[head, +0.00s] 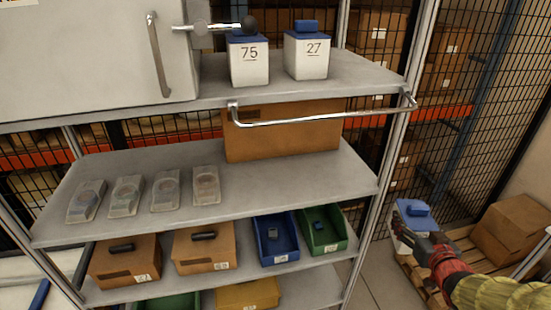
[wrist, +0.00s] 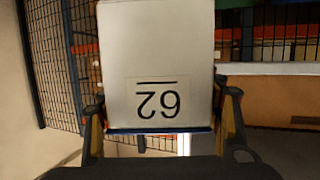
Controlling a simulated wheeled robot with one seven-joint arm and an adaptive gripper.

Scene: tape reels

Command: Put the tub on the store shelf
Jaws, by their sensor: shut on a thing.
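My gripper (head: 428,247) is shut on a white tub (head: 402,236) with a blue lid, at the right of the head view, out in the air beside the shelf unit. In the wrist view the tub (wrist: 157,55) fills the middle between my two fingers (wrist: 160,128), and its two-digit label shows upside down. The metal shelf unit stands to the left of the gripper. Its upper shelf (head: 365,82) holds two similar tubs, 75 (head: 249,62) and 27 (head: 307,57). No sign shows which level is the store shelf.
A chrome rail (head: 325,118) runs along the upper shelf's front. A grey cabinet (head: 90,55) with a handle fills its left. Bins sit below. Boxes on a pallet (head: 510,230) stand right. Upper shelf's right end is bare.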

